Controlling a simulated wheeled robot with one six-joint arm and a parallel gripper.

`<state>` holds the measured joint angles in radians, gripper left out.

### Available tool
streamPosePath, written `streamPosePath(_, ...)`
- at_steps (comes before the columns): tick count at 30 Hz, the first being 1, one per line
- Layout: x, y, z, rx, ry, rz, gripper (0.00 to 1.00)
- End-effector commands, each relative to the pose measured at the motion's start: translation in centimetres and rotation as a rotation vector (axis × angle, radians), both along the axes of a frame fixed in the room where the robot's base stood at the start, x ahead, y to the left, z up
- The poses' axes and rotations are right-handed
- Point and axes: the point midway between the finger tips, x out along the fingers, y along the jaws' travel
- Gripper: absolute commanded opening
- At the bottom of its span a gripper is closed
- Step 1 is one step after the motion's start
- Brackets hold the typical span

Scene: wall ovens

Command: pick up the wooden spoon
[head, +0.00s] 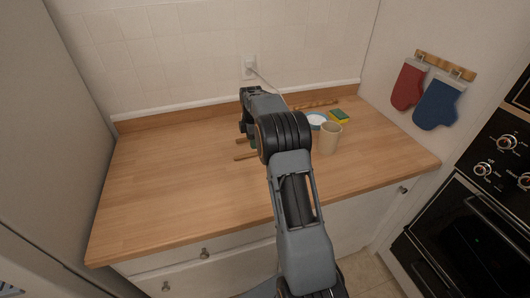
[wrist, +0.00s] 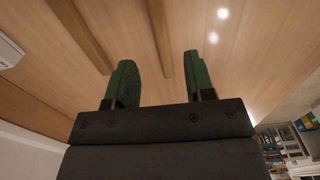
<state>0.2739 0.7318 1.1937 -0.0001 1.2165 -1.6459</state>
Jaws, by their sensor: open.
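My gripper (wrist: 157,78) shows in the wrist view with its two green fingers apart and nothing held. A narrow wooden handle or stick (wrist: 160,38) lies on the counter beyond the fingertips, in line with the gap between them. A second wooden strip (wrist: 82,36) lies to its left, outside the left finger. In the head view two wooden ends, a rear one (head: 242,141) and a front one (head: 245,156), stick out left of my arm. My arm hides their other parts, and I cannot tell which is the wooden spoon.
The wooden counter (head: 160,190) is clear on the left. A patterned wooden piece (head: 318,103) lies behind. Oven mitts (head: 436,102) hang right, above an oven (head: 470,235).

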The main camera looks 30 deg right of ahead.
Motion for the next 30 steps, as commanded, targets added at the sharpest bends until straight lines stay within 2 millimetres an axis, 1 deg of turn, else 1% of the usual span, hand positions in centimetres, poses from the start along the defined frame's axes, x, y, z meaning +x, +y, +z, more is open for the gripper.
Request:
streamPosePath(7,-0.1,0.0,-1.3,0.0,0.002,-0.001,0.49)
streamPosePath(15,-0.1,0.0,-4.8,0.0,0.002,-0.001,0.49)
streamPosePath(18,-0.1,0.0,-5.6,0.0,0.001,-0.001,0.49)
streamPosePath(21,-0.1,0.0,-6.0,0.0,0.001,-0.001,0.49)
streamPosePath(27,-0.1,0.0,-6.0,0.0,0.0,-0.001,0.49)
streamPosePath(30,-0.1,0.0,-6.0,0.0,0.0,-0.001,0.39)
